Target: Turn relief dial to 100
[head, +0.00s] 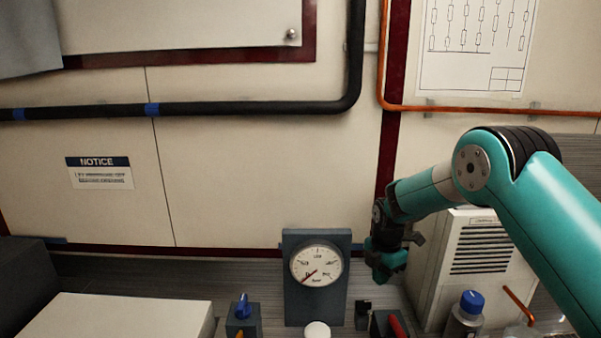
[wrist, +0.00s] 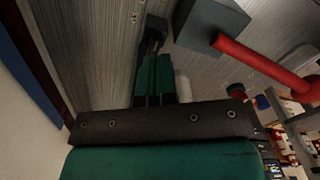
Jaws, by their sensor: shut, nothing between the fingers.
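A round gauge (head: 316,264) with a white face and red needle stands on a dark grey upright panel. Its needle points to the lower left. A white round knob (head: 317,330) sits below it at the bottom edge of the head view, partly cut off. I cannot read a label that says which is the relief dial. My gripper (head: 388,274) hangs to the right of the gauge, above the bench and apart from it. It is shut and empty; its green fingers (wrist: 155,80) are together in the wrist view.
A blue-handled switch (head: 243,308) stands left of the gauge. A small dark block (head: 363,314) and a red lever (head: 397,325) stand right. The wrist view also shows the red lever (wrist: 265,65).

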